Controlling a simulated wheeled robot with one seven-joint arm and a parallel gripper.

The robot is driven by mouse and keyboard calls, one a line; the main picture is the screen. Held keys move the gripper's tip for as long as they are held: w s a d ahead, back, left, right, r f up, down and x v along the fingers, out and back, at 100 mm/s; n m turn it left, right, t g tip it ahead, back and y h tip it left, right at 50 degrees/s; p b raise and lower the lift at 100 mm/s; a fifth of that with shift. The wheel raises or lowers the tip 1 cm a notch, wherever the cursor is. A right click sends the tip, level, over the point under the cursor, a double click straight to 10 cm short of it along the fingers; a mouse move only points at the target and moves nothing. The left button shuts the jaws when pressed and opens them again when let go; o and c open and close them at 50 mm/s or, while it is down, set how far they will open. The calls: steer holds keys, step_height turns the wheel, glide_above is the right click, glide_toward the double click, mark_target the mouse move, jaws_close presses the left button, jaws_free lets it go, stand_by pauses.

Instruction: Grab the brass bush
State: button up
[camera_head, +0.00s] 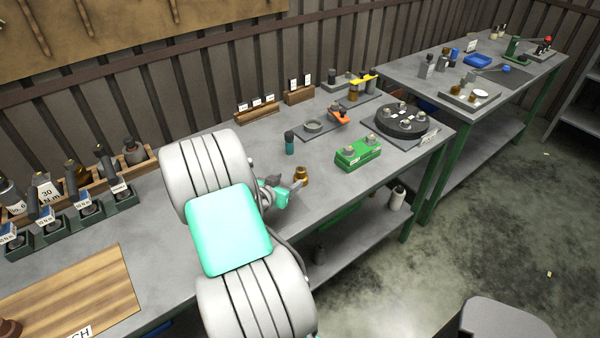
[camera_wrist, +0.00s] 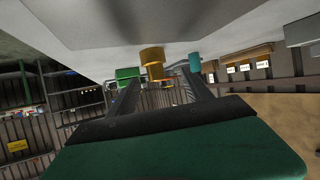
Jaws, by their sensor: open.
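The brass bush (camera_head: 301,175) is a small stepped golden cylinder standing on the grey workbench, just beyond my gripper (camera_head: 287,190). In the wrist view, which looks upside down, the brass bush (camera_wrist: 152,58) shows ahead, between the lines of the two dark fingers of my gripper (camera_wrist: 160,80). The fingers are spread apart with nothing held between them. The bush appears a little past the fingertips; whether they touch it I cannot tell. My arm hides part of the bench in the head view.
A teal cylinder (camera_head: 290,143) stands behind the bush, and a green block (camera_head: 358,153) sits to its right. A dark round fixture (camera_head: 402,121) and an orange part (camera_head: 339,116) lie farther back. The bench's front edge is close to the bush.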

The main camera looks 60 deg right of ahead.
mark_target(299, 175)
steer(key=x, duration=0.2)
steer(key=p+x, duration=0.1)
steer(key=x, duration=0.2)
steer(key=s+p+x, duration=0.1)
steer(key=x, duration=0.1)
steer(key=shift+d+r, duration=0.25)
steer(key=shift+d, duration=0.25)
steer(key=shift+d+f, duration=0.2)
steer(key=shift+d, duration=0.1)
steer(key=shift+c, duration=0.5)
steer(key=shift+a+f, duration=0.1)
steer(key=shift+a, duration=0.05)
jaws_close()
